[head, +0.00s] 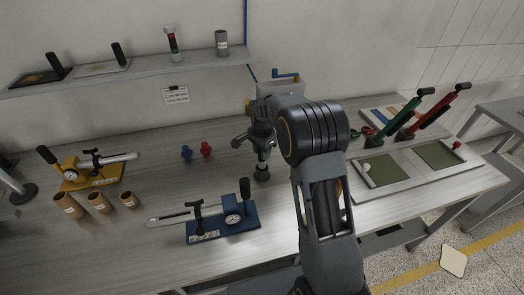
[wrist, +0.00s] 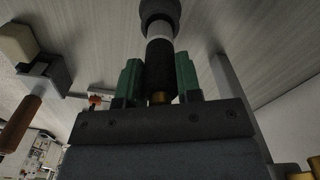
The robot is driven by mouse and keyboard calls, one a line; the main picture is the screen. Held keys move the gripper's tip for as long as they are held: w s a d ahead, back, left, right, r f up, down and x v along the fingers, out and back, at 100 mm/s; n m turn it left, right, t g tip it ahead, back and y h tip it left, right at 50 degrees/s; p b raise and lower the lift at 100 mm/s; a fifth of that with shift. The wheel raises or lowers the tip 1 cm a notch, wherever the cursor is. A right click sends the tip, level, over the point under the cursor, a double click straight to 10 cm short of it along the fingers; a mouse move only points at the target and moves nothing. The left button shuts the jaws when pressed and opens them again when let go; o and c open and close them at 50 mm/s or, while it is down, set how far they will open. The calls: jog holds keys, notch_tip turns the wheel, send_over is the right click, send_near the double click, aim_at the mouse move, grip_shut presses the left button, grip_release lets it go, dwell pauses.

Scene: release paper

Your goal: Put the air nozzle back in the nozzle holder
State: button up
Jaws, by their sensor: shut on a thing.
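My gripper (head: 262,150) points down above the middle of the workbench and is shut on a dark cylindrical thing, which I take to be the air nozzle. In the wrist view the nozzle (wrist: 160,68) is black with a light grey band and a brass-coloured end near the palm. It sits between the two green fingers of my gripper (wrist: 159,80). A dark round part (wrist: 160,12) shows at its far end; in the head view a dark tip (head: 262,173) shows below the fingers, close to the bench. I cannot tell whether it touches. I cannot pick out the nozzle holder with certainty.
A blue gauge device (head: 222,222) stands in front, and red (head: 206,149) and blue (head: 186,152) knobs stand to the left. A yellow gauge device (head: 92,175) and brown cups (head: 98,202) are further left. Framed trays (head: 405,195) lie right. A shelf (head: 130,73) runs behind.

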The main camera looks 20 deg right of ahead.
jog(key=shift+f+b, duration=1.4)
jog(key=shift+f, duration=0.75)
jog(key=o, duration=1.1)
jog(key=shift+c, duration=0.2)
notch_tip(320, 180, up, 14)
jog(key=shift+f+b, duration=0.1)
jog(key=shift+b, duration=0.4)
